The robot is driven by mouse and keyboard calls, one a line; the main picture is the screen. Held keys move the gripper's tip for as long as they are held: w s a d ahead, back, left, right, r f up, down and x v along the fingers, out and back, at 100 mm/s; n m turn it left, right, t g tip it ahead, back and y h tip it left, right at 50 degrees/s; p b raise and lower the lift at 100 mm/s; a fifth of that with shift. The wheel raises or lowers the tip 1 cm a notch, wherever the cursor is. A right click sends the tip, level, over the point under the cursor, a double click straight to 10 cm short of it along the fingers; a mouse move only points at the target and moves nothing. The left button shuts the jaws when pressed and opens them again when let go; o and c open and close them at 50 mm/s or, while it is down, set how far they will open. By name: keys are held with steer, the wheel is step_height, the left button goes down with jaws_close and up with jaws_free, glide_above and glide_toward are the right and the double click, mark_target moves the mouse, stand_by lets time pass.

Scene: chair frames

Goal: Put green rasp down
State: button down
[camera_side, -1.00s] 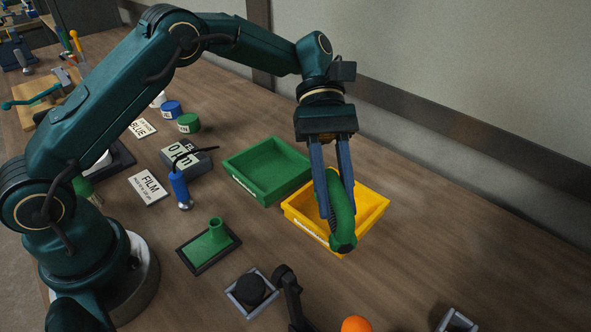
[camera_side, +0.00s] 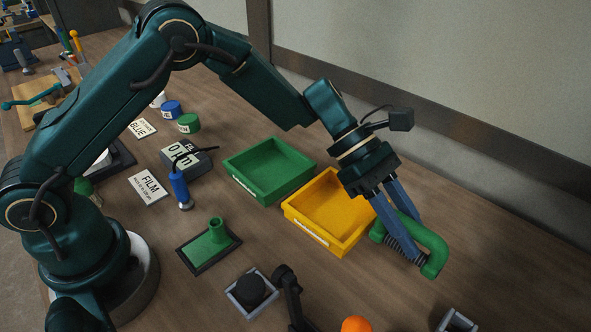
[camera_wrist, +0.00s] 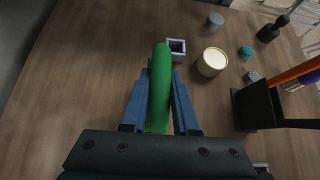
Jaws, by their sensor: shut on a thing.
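The green rasp (camera_side: 434,247) has a thick, bent green body with a dark ribbed part beside the fingers. My gripper (camera_side: 408,238) is shut on it and holds it to the right of the yellow tray. In the side view the rasp appears above the table, but its exact height is hard to tell. In the wrist view the rasp (camera_wrist: 160,85) stands upright in the picture between the blue fingers, with table wood around it.
The yellow tray (camera_side: 298,226) looks empty, with the green tray (camera_side: 240,181) beside it. A grey square holder (camera_side: 457,322) and an orange ball (camera_side: 356,325) are near the front edge of the picture. The wrist view shows a cream round lid (camera_wrist: 212,62) and a black box (camera_wrist: 258,107).

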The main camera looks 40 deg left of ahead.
steer(key=shift+x, duration=0.75)
steer(key=shift+s+f, duration=0.1)
steer(key=shift+f, duration=1.75)
steer(key=shift+f, duration=0.15)
steer(key=c, duration=0.7)
jaws_free()
